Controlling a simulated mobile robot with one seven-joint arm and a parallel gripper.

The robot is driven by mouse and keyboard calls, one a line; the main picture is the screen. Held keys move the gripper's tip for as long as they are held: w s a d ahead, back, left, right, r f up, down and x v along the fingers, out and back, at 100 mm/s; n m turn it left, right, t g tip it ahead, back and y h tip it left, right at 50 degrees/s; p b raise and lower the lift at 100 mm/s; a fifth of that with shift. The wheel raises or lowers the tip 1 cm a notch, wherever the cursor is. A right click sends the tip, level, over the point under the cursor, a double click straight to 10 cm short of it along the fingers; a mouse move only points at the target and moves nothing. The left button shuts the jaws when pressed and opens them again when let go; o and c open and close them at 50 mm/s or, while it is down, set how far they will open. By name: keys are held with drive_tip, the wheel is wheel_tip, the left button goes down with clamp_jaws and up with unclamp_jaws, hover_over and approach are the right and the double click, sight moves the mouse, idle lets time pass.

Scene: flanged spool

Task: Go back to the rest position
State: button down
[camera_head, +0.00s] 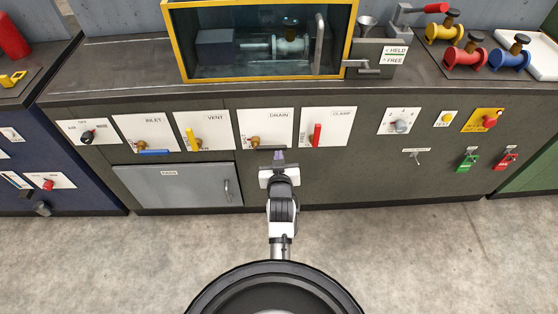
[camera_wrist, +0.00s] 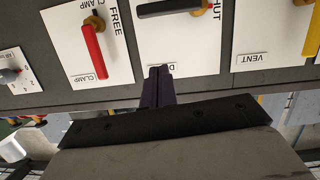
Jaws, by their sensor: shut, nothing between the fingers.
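My gripper (camera_head: 278,156) is held out in front of the bench face, just below the DRAIN panel (camera_head: 279,120). Its dark fingers are together and empty. In the wrist view the shut fingertips (camera_wrist: 160,72) overlap the lower edge of the DRAIN panel (camera_wrist: 205,55). Its black handle (camera_wrist: 172,6) lies level and looks apart from the fingers. The red CLAMP handle (camera_head: 316,135) stands upright, also in the wrist view (camera_wrist: 95,48). The yellow VENT handle (camera_head: 191,140) is upright and the blue INLET handle (camera_head: 153,153) is level.
A yellow-framed glass case (camera_head: 180,50) stands on the bench. Flanged spools in yellow (camera_head: 440,32), red (camera_head: 465,57) and blue (camera_head: 511,60) sit at the right. A grey door (camera_head: 150,187) is left of my arm. Concrete floor (camera_head: 420,250) is clear at the front right.

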drive_tip(key=shift+s+r, duration=0.1)
drive_tip(key=shift+s, duration=0.25)
idle(0.3)
